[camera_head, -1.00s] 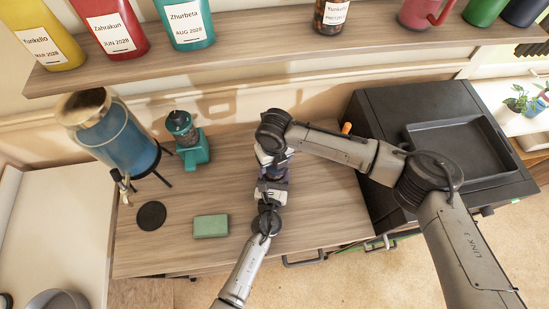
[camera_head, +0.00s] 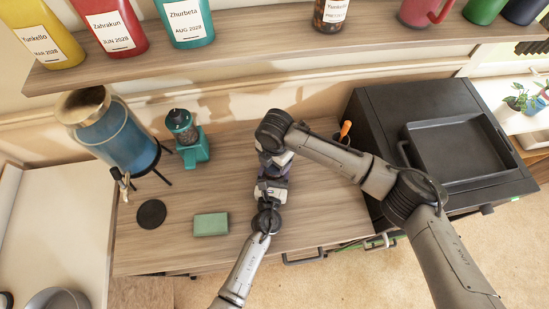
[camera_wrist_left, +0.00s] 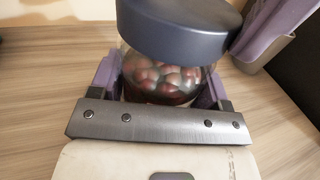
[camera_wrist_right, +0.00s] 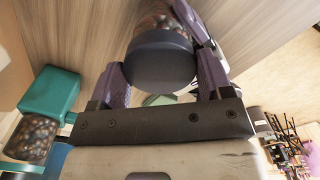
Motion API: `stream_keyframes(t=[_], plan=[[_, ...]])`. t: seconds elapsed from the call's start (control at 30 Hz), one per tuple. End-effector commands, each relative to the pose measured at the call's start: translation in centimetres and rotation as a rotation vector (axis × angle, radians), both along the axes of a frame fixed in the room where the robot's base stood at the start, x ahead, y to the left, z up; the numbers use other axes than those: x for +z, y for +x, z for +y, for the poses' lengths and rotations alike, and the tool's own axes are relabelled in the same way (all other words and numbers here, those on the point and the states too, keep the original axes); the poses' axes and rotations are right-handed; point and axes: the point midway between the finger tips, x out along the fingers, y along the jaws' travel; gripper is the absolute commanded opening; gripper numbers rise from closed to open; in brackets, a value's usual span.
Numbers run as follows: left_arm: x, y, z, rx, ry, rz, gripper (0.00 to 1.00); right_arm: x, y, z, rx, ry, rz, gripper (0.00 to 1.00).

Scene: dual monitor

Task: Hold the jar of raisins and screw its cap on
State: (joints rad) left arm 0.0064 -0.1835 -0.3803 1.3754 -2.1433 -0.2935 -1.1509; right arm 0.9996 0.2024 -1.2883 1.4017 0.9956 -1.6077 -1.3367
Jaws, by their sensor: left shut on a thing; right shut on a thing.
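The jar of raisins (camera_wrist_left: 160,82) is clear with dark reddish raisins inside. It also shows in the right wrist view (camera_wrist_right: 157,14). My left gripper (camera_wrist_left: 160,92) is shut around the jar's body. The dark blue cap (camera_wrist_left: 178,28) sits at the jar's mouth and looks tilted in the left wrist view. It also shows in the right wrist view (camera_wrist_right: 160,60), between the purple fingers of my right gripper (camera_wrist_right: 160,80), which is shut on it. In the head view the arms mostly hide jar and cap. Whether the threads are engaged cannot be seen.
A teal grinder (camera_head: 190,145) and a blue drink dispenser (camera_head: 118,140) stand to the left on the wooden counter. A green sponge (camera_head: 211,225) and a black disc (camera_head: 151,214) lie in front. A black box-like appliance (camera_head: 390,110) stands at the right. A shelf (camera_head: 270,55) runs above.

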Motion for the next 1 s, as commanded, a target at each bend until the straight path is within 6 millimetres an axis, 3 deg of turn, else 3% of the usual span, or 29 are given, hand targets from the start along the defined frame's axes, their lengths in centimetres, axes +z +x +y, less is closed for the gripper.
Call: stream_keyframes(t=[0.8,0.87,1.0], plan=[[-0.11,-0.04,0.04,0.0,0.0,0.003,0.04,-0.02,-0.15,0.18,-1.866,0.003,0.004,0.51],[-0.12,-0.04,0.04,0.0,0.001,0.003,0.04,-0.04,-0.14,0.14,-1.955,0.003,0.003,0.51],[-0.13,-0.05,0.03,0.0,0.001,0.003,0.04,0.01,-0.05,0.04,-1.952,0.003,-0.001,0.51]])
